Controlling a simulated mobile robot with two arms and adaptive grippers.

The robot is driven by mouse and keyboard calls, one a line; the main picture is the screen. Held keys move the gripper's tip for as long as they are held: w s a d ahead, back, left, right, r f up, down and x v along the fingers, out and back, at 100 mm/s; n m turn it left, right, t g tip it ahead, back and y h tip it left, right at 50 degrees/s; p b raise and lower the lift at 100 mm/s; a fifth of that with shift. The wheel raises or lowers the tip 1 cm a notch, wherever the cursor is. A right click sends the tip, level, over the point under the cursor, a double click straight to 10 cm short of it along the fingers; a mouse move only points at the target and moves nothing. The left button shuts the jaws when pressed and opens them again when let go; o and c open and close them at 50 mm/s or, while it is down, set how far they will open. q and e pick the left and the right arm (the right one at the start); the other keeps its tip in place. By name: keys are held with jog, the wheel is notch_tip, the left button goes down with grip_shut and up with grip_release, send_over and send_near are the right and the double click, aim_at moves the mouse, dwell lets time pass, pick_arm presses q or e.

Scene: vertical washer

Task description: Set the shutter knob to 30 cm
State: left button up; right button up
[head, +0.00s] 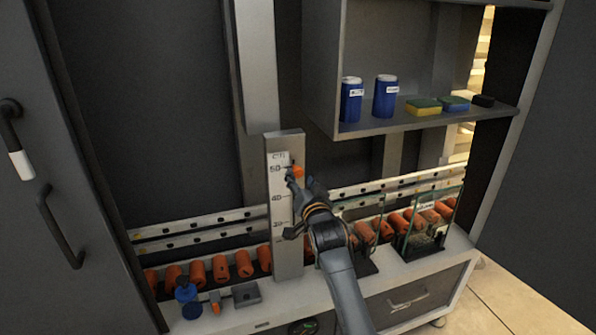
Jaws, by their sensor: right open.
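A tall grey panel (287,262) stands upright with a white scale strip on its face. Marks that read about 50, 40 and 30 run down the strip. The orange shutter knob (297,171) sits at the panel's right side, level with the 50 mark. My right gripper (291,207) is open in front of the panel, just below the knob. Its upper finger is close under the knob; I cannot tell whether it touches. The lower finger is beside the strip near the 30 mark. My left gripper is not in view.
Blue canisters (385,97) and sponges (423,107) stand on a shelf at upper right. Orange cylinders line the ledge behind the panel. A glass-sided box (425,232) is right of my arm. Blue-capped items (186,292) and a grey block (246,294) lie at lower left.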

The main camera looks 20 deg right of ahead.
aim_at(299, 174)
jog(key=shift+w+d, duration=0.15)
jog(key=shift+w, duration=1.9)
jog(key=shift+c, duration=0.4)
grip_shut()
